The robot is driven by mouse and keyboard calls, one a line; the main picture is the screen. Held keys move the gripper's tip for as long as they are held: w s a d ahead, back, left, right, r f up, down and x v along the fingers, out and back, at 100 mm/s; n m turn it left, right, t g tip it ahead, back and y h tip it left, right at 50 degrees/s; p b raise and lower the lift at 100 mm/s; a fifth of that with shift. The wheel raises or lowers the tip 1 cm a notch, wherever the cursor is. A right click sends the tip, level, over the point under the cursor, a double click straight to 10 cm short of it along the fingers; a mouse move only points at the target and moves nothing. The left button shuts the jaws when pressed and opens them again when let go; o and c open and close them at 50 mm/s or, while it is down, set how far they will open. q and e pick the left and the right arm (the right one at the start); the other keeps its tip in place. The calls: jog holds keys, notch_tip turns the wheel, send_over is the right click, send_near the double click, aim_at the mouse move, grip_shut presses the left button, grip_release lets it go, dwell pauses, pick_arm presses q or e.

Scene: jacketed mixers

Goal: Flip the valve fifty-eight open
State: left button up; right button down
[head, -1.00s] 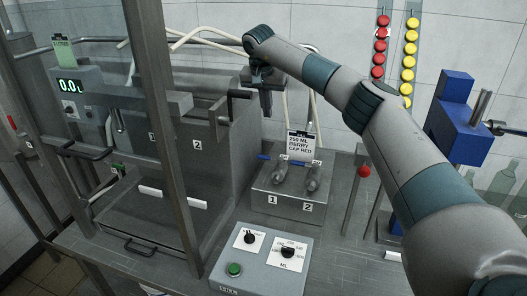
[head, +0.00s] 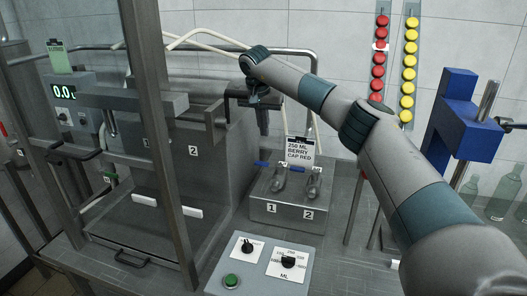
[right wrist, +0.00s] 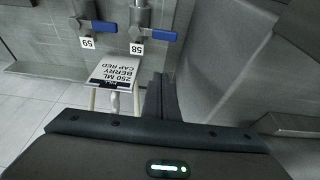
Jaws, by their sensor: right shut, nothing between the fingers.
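Valve fifty-eight (right wrist: 139,17) hangs at the top of the right wrist view, tagged 58, with its blue handle (right wrist: 163,35) turned sideways across the body. Valve fifty-nine (right wrist: 85,12) stands beside it with a similar blue handle (right wrist: 103,26). In the head view the two blue handles show on a grey block; the left one (head: 263,164) appears to belong to fifty-eight. My right gripper (head: 257,99) is above and behind the valves, apart from them. Its fingers (right wrist: 160,92) are shut and empty. My left gripper is out of view.
A card reading 250 ML BERRY CAP RED (head: 300,150) stands just behind the valves. A control box (head: 262,264) with knobs and a green button is in front. A steel frame post (head: 160,130) stands at left, and a blue-bodied fixture (head: 465,125) at right.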

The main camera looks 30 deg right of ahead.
aim_at(262, 164)
jog(key=shift+f, duration=0.1)
jog(key=p+x, duration=0.4)
jog(key=x, duration=0.6)
jog(key=shift+s+a+p, duration=1.05)
jog(key=shift+s+a, duration=0.25)
jog(key=shift+a, duration=0.2)
